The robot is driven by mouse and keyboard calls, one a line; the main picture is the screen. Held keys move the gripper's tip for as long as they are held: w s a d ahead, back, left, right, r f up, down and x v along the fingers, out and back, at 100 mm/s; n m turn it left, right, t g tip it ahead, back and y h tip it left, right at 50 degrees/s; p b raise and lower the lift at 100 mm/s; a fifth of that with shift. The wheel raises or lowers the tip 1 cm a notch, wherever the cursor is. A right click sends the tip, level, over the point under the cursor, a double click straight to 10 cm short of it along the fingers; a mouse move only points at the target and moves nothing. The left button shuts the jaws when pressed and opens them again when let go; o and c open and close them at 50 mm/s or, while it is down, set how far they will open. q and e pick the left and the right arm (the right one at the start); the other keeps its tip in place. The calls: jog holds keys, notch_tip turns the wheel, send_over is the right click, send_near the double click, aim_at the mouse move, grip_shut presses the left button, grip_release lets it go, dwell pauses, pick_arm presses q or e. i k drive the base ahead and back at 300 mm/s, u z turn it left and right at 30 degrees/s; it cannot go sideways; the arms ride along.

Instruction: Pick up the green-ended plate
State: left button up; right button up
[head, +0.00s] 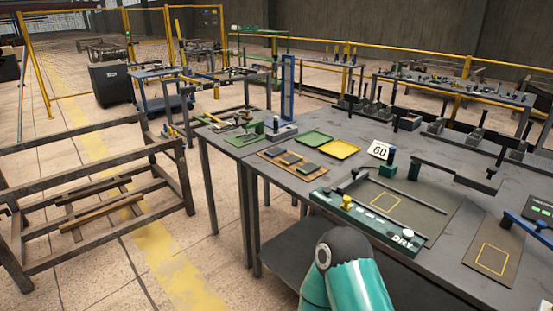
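Several small dark plates lie on a brown wooden board (320,174) near the table's left edge. One small plate (308,168) on the board's right looks greenish, but the plates are too small to tell which has a green end. A green tray (314,137) and a yellow tray (341,149) lie behind the board. Neither of my grippers is in view. Only a teal and dark part of my own arm shows at the bottom centre, in front of the table.
A fixture marked DRY, with a dark green front (372,222) and yellow and white knobs, stands on the grey table right of the board. A white "60" sign (379,150) stands behind it. A flat panel with a yellow square (493,258) lies at right. A dark rack (95,190) stands left.

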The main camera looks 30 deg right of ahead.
aim_at(309, 168)
jog(key=z, duration=0.25)
jog(key=i, duration=1.45)
jog(key=z, duration=0.55)
